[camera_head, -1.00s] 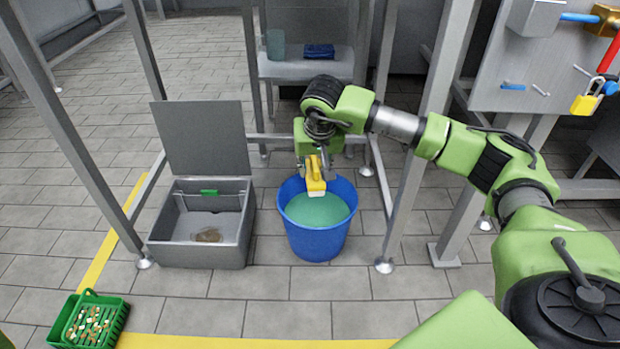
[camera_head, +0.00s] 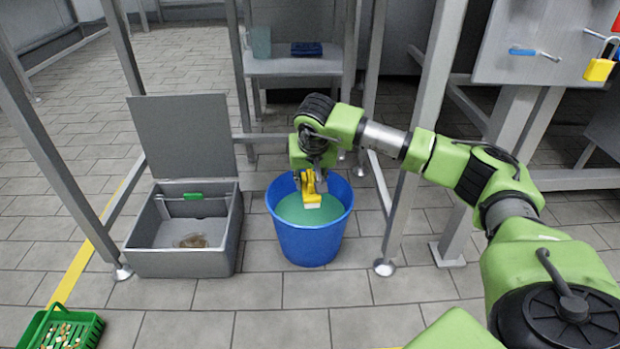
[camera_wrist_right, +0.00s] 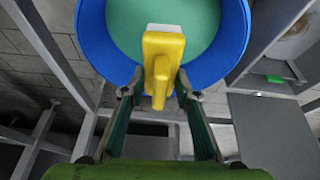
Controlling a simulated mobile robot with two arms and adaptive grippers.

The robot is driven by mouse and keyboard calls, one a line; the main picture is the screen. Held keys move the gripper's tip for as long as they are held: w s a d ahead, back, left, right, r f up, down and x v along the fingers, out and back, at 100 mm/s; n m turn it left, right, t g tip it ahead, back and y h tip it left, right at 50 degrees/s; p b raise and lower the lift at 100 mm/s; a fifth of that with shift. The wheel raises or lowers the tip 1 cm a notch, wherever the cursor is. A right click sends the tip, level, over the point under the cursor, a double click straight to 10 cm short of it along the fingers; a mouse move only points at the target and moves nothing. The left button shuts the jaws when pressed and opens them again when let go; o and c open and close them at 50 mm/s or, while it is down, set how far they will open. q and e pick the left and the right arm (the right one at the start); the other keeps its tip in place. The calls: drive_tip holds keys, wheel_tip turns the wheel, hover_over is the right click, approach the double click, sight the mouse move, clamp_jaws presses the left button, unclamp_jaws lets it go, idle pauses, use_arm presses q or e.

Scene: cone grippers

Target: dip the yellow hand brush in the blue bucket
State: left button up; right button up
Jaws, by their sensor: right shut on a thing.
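The blue bucket (camera_head: 311,244) stands upright on the floor with green liquid (camera_head: 330,213) inside. My right gripper (camera_head: 311,176) is over the bucket's opening, pointing down, and is shut on the yellow hand brush (camera_head: 309,188). The brush hangs with its pale bristle end downward, in front of the green liquid. I cannot tell whether the bristles touch the liquid. In the right wrist view, the brush (camera_wrist_right: 163,50) is between the fingers of the gripper (camera_wrist_right: 158,90), and the bucket (camera_wrist_right: 98,45) lies beyond. My left gripper is not in view.
A grey box (camera_head: 185,262) with its lid open stands left of the bucket. A green basket (camera_head: 45,330) with small pieces is at the lower left. Metal frame posts (camera_head: 403,215) rise beside the bucket. A grey shelf (camera_head: 290,67) is behind. The floor in front is clear.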

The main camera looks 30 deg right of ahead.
sight(309, 172)
wheel_tip(309, 172, down, 6)
drive_tip(key=shift+f+b, duration=0.1)
drive_tip(key=shift+b, duration=1)
drive_tip(key=shift+f, duration=1.3)
wheel_tip(309, 172, up, 12)
drive_tip(key=p, duration=1)
drive_tip(key=shift+f+p, duration=0.1)
drive_tip(key=shift+p, duration=0.25)
drive_tip(key=shift+r+p, duration=0.55)
drive_tip(key=shift+r, duration=0.05)
